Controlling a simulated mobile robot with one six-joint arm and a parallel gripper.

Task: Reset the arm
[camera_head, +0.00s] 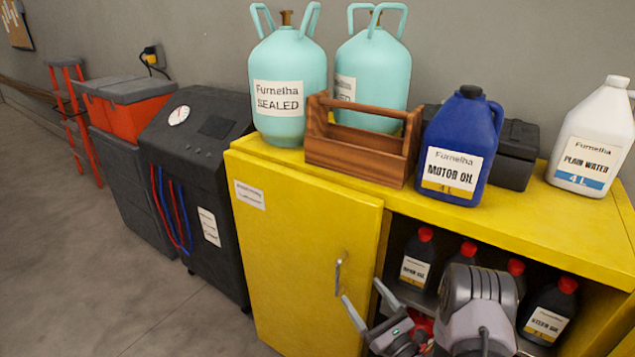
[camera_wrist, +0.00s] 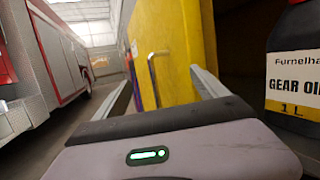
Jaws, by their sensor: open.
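My gripper (camera_head: 361,290) is open and empty at the bottom of the head view, in front of the yellow cabinet (camera_head: 295,255). My grey arm rises to its right, before the open shelf. In the wrist view, the two fingers of my gripper (camera_wrist: 162,78) stand wide apart. The door's metal handle (camera_head: 338,275) is just above and left of the fingertips in the head view. In the wrist view the handle (camera_wrist: 153,80) shows between the fingers, apart from them. I cannot tell the exact distance.
On the cabinet top stand two teal tanks (camera_head: 287,85), a wooden toolbox (camera_head: 365,150), a blue motor oil jug (camera_head: 462,145) and a white water jug (camera_head: 595,135). Several dark bottles (camera_head: 548,310) fill the open shelf. A black machine (camera_head: 200,170) stands left; floor (camera_head: 75,265) is clear.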

